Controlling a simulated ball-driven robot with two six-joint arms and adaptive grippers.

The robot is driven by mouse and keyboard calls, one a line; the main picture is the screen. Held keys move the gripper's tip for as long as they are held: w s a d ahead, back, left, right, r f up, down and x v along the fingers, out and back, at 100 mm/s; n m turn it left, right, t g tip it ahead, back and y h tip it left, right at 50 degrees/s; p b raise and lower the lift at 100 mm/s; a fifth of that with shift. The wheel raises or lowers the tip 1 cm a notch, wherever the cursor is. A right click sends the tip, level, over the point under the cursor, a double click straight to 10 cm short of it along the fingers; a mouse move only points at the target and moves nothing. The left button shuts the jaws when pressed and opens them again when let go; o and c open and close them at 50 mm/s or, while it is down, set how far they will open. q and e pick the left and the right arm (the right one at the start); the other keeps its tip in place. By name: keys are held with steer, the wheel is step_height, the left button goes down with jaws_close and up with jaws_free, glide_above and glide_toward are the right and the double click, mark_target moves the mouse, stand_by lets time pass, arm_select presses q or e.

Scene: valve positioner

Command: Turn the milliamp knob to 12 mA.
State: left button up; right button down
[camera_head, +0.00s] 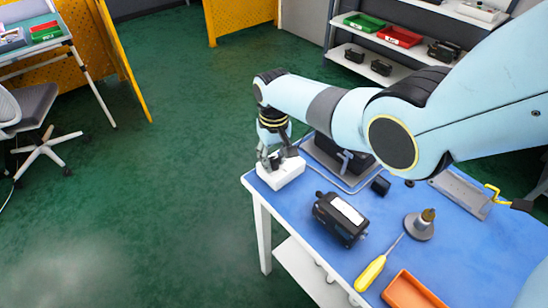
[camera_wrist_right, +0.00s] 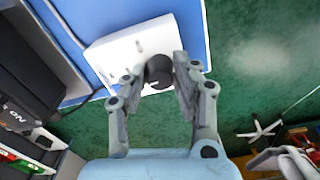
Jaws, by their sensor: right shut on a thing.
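The milliamp source is a white box (camera_head: 280,173) at the far left corner of the blue table. In the right wrist view the white box (camera_wrist_right: 125,50) carries a dark round knob (camera_wrist_right: 158,72). My right gripper (camera_wrist_right: 158,72) reaches down over the box with a finger on either side of the knob and is shut on it. In the head view the right gripper (camera_head: 275,160) hides the knob. The knob's scale and pointer setting are too small to read. My left gripper is in neither view.
A black device (camera_head: 341,217) with a white label lies on the blue table (camera_head: 320,265). A yellow screwdriver (camera_head: 371,272), an orange tray (camera_head: 410,291) and a grey round stand (camera_head: 419,228) lie nearer. A dark unit (camera_head: 338,152) stands beside the box. Green floor lies left of the table.

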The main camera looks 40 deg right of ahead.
mark_target(273, 159)
steer(key=c, duration=1)
jaws_free()
steer(key=shift+w, duration=0.1)
steer(key=shift+c, duration=0.2)
steer(key=shift+r, duration=0.1)
step_height(273, 159, up, 12)
